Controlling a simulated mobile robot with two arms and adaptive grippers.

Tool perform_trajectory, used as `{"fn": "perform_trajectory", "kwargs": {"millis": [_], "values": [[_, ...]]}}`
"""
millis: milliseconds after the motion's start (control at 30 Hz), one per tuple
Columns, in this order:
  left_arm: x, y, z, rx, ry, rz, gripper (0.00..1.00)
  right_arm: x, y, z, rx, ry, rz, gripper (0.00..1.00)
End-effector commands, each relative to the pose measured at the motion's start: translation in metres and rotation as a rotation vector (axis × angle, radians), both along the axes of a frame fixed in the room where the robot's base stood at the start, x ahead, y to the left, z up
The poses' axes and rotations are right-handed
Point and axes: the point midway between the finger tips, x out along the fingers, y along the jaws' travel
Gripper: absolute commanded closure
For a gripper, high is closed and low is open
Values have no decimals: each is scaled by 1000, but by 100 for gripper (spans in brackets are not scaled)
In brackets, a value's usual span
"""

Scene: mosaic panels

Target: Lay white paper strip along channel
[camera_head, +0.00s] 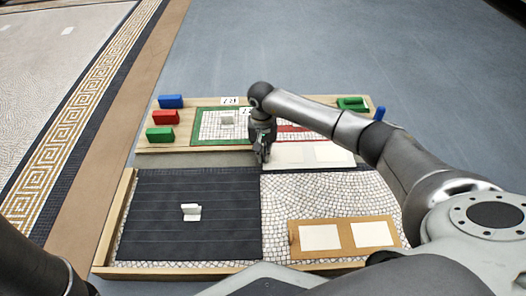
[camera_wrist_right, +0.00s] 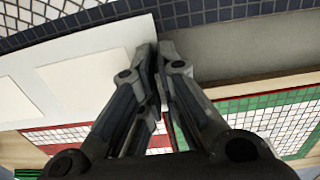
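The white paper strip (camera_head: 330,155), with two paler rectangles on it, spans the right half of the grey channel (camera_head: 195,159) between the back board and the front panels. It also overlaps the board's front edge. My right gripper (camera_head: 263,158) points down at the strip's left end. In the right wrist view its fingers (camera_wrist_right: 158,55) are drawn together at the end edge of the strip (camera_wrist_right: 85,85) and look shut on it; the contact is partly hidden by the fingers. The channel's left half (camera_wrist_right: 235,50) is bare. My left gripper is out of view.
The back wooden board holds blue (camera_head: 171,101), red (camera_head: 165,117) and green (camera_head: 160,134) blocks and a green-bordered mosaic (camera_head: 202,112). A small white object (camera_head: 191,212) stands on the dark panel (camera_head: 150,235). A tan board (camera_head: 345,230) with two white rectangles lies front right.

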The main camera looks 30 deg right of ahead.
Motion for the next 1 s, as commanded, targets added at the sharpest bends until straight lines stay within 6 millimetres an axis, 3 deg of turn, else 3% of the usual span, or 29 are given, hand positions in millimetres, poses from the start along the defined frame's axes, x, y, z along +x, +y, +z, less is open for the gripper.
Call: {"fn": "perform_trajectory", "kwargs": {"millis": [100,200,300,667,1000], "values": [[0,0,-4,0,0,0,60,0,0,-4,0,-1,-1,100],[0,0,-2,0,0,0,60,0,0,-3,0,0,-1,82],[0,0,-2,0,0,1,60,0,0,-3,0,0,-1,73],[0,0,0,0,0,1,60,0,0,0,0,0,0,73],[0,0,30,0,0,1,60,0,0,37,-1,0,0,73]]}}
